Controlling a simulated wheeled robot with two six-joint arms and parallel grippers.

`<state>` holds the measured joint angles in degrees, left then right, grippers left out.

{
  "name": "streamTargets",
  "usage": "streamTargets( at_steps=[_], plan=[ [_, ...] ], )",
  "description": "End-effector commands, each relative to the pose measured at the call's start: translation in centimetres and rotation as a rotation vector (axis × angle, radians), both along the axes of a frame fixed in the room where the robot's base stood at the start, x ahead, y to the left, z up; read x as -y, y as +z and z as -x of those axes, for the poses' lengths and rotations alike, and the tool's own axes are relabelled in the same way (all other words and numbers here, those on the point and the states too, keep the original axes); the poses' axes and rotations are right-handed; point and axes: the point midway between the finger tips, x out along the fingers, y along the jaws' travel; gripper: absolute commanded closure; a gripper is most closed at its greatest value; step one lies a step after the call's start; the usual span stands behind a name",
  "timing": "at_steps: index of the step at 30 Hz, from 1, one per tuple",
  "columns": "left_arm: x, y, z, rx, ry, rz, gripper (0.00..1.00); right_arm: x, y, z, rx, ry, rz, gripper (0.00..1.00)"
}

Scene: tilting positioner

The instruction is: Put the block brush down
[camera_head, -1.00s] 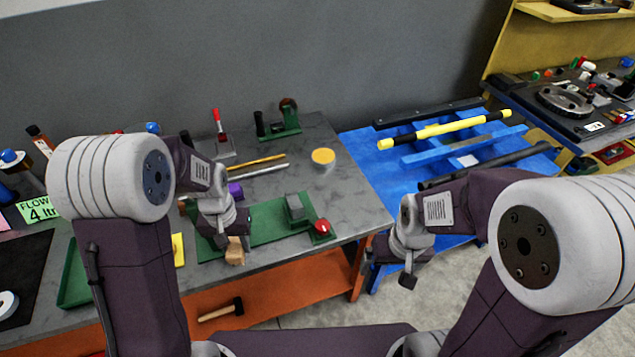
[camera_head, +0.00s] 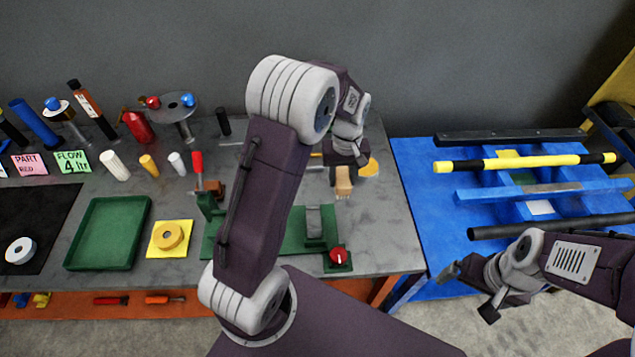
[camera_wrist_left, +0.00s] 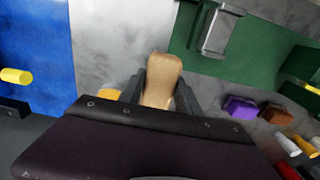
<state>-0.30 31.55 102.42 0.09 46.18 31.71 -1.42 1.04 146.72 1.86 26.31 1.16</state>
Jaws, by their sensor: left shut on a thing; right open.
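The block brush (camera_head: 343,184) shows as a tan wooden block, also seen in the left wrist view (camera_wrist_left: 162,80). My left gripper (camera_head: 343,164) is shut on it and holds it over the grey bench, behind the green fixture base (camera_head: 280,240). I cannot tell whether the brush touches the bench. Its bristles are not visible. In the left wrist view the dark fingers (camera_wrist_left: 160,92) lie on both sides of the block. My right gripper (camera_head: 470,290) is open and empty at the lower right, in front of the blue frame.
A yellow disc (camera_head: 368,168) lies just beside the held brush. A red knob (camera_head: 337,254) sits on the fixture's front right corner. A green tray (camera_head: 72,256) and a yellow square with a ring (camera_head: 168,252) lie to the left. Grey bench (camera_head: 385,225) is bare to the right.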

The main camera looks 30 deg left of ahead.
Motion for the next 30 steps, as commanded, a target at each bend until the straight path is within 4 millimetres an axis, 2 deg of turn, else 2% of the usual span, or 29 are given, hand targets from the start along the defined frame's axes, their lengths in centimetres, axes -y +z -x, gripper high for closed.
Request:
streamTargets(
  at_steps=[9, 15, 18, 24, 30],
  plan=[
    [-6.1, -3.5, -1.6, -0.003, 0.006, 0.001, 1.0, 0.0, 1.4, 0.0, 0.0, 0.0, 0.0, 0.06],
    [-9.3, -5.5, -2.6, -0.001, 0.003, 0.0, 1.0, 0.0, 2.1, 0.0, 0.0, 0.0, 0.0, 0.06],
    [-10.2, -6.1, -2.9, 0.0, 0.002, 0.0, 1.0, 0.0, 2.2, 0.0, 0.0, 0.0, 0.0, 0.06],
    [-10.4, -6.7, -3.0, -0.001, 0.0, 0.0, 1.0, 0.0, 2.3, 0.0, 0.0, 0.0, 0.0, 0.06],
    [-10.4, -9.9, -2.9, -0.002, 0.0, 0.0, 1.0, 0.0, 3.2, 0.0, 0.0, 0.0, 0.0, 0.06]
  ],
)
